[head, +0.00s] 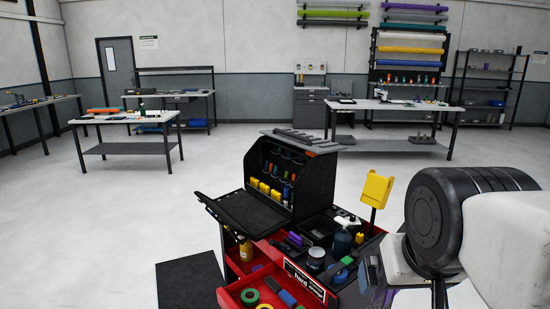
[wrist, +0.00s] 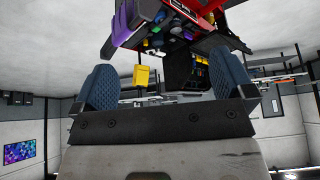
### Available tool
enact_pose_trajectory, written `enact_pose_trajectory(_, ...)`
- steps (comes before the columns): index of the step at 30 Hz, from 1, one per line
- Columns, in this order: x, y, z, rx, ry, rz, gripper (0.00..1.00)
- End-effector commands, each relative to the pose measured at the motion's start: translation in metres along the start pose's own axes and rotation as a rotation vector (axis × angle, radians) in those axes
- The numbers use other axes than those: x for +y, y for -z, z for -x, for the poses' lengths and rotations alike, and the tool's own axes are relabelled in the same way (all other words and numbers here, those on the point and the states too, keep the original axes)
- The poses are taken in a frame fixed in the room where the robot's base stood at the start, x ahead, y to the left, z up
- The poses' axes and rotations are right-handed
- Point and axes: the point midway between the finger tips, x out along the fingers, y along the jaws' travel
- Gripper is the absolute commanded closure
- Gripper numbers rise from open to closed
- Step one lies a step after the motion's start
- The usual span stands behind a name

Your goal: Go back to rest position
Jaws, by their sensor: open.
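My gripper (wrist: 168,88) shows in the wrist view with its two blue ribbed fingers wide apart. Nothing is between the fingers. The wrist picture is upside down, with the tool cart (wrist: 210,16) at the top, beyond the fingertips. In the head view my arm comes in from the lower right, beside the cart's right side. I cannot make out the fingers clearly there.
The red and black cart (head: 315,290) has an open drawer (head: 236,297), a raised tool box (head: 318,185), bottles and a yellow holder (head: 376,188). A black mat (head: 188,280) lies left of it. Workbenches (head: 125,148) stand farther back; the floor (head: 110,230) between is clear.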

Motion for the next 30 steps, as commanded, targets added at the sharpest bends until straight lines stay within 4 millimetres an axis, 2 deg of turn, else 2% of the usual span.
enact_pose_trajectory(8,0.000,-0.017,0.002,0.012,0.000,0.020,0.00)
enact_pose_trajectory(17,0.002,-0.023,-0.027,-0.067,-0.004,0.015,0.00)
enact_pose_trajectory(30,0.004,-0.043,-0.081,-0.227,-0.014,0.004,0.00)
